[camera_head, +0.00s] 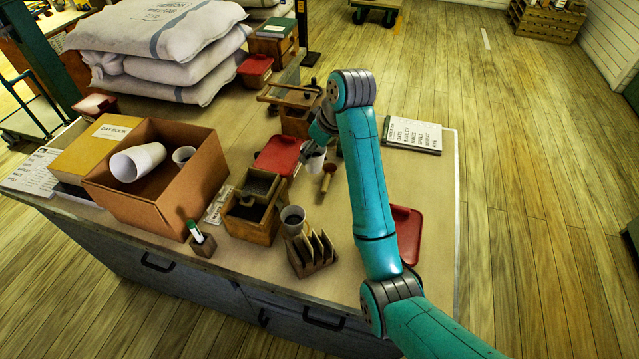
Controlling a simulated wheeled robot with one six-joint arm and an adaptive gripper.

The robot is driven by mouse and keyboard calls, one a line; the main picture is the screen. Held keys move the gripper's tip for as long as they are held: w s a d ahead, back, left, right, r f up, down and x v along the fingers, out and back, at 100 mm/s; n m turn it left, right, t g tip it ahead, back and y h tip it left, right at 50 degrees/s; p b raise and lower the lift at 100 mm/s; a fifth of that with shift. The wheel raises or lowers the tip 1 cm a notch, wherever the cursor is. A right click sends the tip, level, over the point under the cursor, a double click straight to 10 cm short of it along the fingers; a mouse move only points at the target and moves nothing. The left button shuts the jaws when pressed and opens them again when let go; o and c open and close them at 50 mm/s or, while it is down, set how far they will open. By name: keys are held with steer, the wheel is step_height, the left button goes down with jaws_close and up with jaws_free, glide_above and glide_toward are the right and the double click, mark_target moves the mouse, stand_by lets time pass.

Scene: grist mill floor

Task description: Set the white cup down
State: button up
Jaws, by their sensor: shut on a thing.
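The white cup (315,162) is small in view, at the right edge of a red tray (276,156) on the bench. My gripper (306,154) is shut on the cup, with my arm reaching in from the lower right. The arm and gripper partly hide the cup. I cannot tell whether the cup's base touches the bench or hangs just above it.
A wooden-handled tool (328,178) lies close to the cup. A cardboard box (150,205) holds a white cylinder and a cup. A wooden box (252,222), a grey cup (292,217) and a slotted rack (312,254) stand nearer. Another red tray (407,236) lies right of my arm.

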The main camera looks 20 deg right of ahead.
mark_target(315, 166)
step_height(315, 166, down, 6)
steer(key=shift+d+r, duration=0.1)
steer(key=shift+d, duration=0.05)
steer(key=shift+f, duration=1.95)
steer(key=shift+f, duration=0.5)
steer(key=o, duration=0.8)
